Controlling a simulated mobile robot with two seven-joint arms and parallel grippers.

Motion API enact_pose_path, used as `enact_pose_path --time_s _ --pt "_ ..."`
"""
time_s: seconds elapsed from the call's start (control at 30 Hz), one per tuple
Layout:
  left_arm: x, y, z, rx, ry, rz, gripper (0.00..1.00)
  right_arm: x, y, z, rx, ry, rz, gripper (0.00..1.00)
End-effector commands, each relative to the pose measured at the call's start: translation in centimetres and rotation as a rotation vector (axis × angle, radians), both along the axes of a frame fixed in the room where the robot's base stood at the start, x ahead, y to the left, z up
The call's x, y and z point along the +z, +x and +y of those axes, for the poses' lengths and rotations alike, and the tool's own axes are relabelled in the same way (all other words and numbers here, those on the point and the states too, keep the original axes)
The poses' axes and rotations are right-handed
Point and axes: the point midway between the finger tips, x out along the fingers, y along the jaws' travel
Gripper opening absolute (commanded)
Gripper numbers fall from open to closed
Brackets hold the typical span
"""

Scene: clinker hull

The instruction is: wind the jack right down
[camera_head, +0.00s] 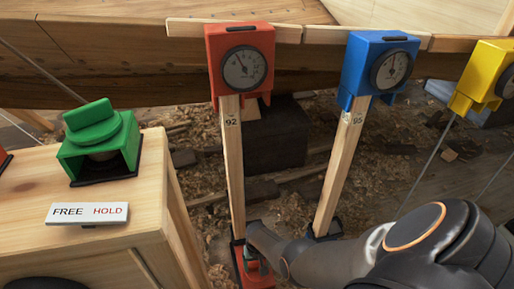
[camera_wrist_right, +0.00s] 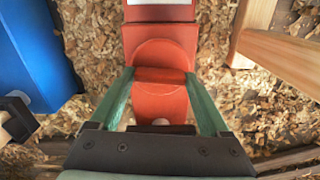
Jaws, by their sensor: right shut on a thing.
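The red jack has a red gauge head (camera_head: 241,62) under the plank edge, a wooden post (camera_head: 233,160) marked 92, and a red foot (camera_head: 240,272) near the floor. My right gripper (camera_head: 256,268) is at that foot, partly hidden by my own arm. In the right wrist view, my right gripper (camera_wrist_right: 160,78) has its green fingers on both sides of the round red knob (camera_wrist_right: 160,56) with a raised bar across it, and is shut on it. The dial needle is too small to read surely. My left gripper is not in view.
A blue jack (camera_head: 372,66) on a post marked 95 stands to the right, with a yellow one (camera_head: 484,78) beyond. Shavings cover the ground.

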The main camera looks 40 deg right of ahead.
Motion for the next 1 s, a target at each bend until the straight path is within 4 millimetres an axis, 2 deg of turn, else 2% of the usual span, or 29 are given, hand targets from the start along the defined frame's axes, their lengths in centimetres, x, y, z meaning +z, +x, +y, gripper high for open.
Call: enact_pose_path --time_s 0.4,0.97,1.0 --pt "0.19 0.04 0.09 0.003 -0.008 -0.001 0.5 0.01 0.03 -0.04 0.2 0.0 -0.001 0.24" --pt "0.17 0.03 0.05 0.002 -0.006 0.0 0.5 0.02 0.07 -0.04 0.23 -0.001 -0.002 0.24" --pt "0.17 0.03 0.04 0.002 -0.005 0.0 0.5 0.02 0.07 -0.04 0.23 -0.001 -0.002 0.82"
